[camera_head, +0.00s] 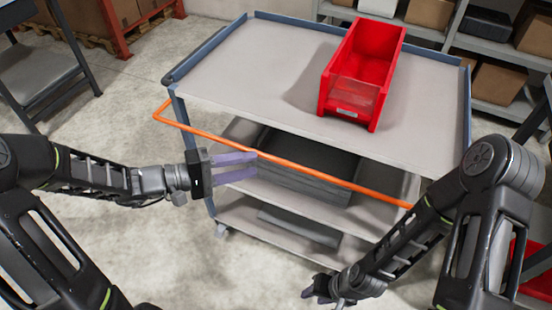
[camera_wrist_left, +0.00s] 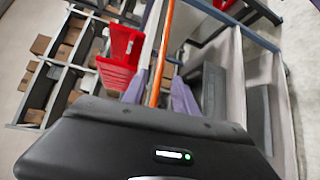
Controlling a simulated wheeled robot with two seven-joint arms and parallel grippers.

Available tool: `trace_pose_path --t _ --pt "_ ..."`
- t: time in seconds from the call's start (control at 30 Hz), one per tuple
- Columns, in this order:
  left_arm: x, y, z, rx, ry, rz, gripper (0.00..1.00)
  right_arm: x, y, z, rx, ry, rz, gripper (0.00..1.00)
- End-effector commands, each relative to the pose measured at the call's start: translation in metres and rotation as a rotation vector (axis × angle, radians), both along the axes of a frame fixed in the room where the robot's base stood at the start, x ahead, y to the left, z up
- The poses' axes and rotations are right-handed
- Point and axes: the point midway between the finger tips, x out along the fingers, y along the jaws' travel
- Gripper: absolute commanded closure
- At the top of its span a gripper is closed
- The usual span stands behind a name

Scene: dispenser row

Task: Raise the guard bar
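The orange guard bar (camera_head: 325,178) runs across the near side of the cart, below the front edge of its top shelf. Its left end bends back toward the cart's left upright. My left gripper (camera_head: 257,163) is open at the bar, left of its middle, with its purple fingertips close to it. In the left wrist view the bar (camera_wrist_left: 162,55) shows between the two spread fingers; I cannot tell whether they touch it. My right gripper (camera_head: 313,294) hangs low near the cart's lower front, away from the bar, and its finger gap is unclear.
The grey cart (camera_head: 250,70) carries a red bin (camera_head: 362,70) on its top shelf. Dark grey trays (camera_head: 305,165) sit on the shelves below. Racks with cardboard boxes (camera_head: 498,82) stand behind at the right.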

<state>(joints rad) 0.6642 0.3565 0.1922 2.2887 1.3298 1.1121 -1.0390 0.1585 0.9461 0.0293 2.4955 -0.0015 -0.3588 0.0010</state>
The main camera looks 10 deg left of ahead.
Motion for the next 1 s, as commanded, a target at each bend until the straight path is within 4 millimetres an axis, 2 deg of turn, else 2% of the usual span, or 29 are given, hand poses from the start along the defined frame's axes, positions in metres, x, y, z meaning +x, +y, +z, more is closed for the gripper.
trace_pose_path --t 0.17,0.4,0.6,0.9,1.0 --pt "0.006 -0.014 -0.002 -0.002 0.002 -0.004 0.66 0.000 0.000 0.002 0.000 0.000 0.000 0.64" --pt "0.022 -0.047 -0.007 -0.001 0.003 -0.005 0.66 0.000 0.000 0.006 0.000 0.000 0.000 0.64" --pt "0.032 -0.066 -0.010 -0.001 0.002 -0.003 0.66 0.000 0.000 0.007 0.000 0.001 0.000 0.64" --pt "0.034 -0.068 -0.011 0.001 0.002 -0.001 0.66 0.000 0.000 0.007 0.000 0.001 0.000 0.64" --pt "0.034 -0.068 -0.011 0.001 0.002 -0.001 0.72 0.000 0.000 0.007 0.000 0.001 0.000 0.64"
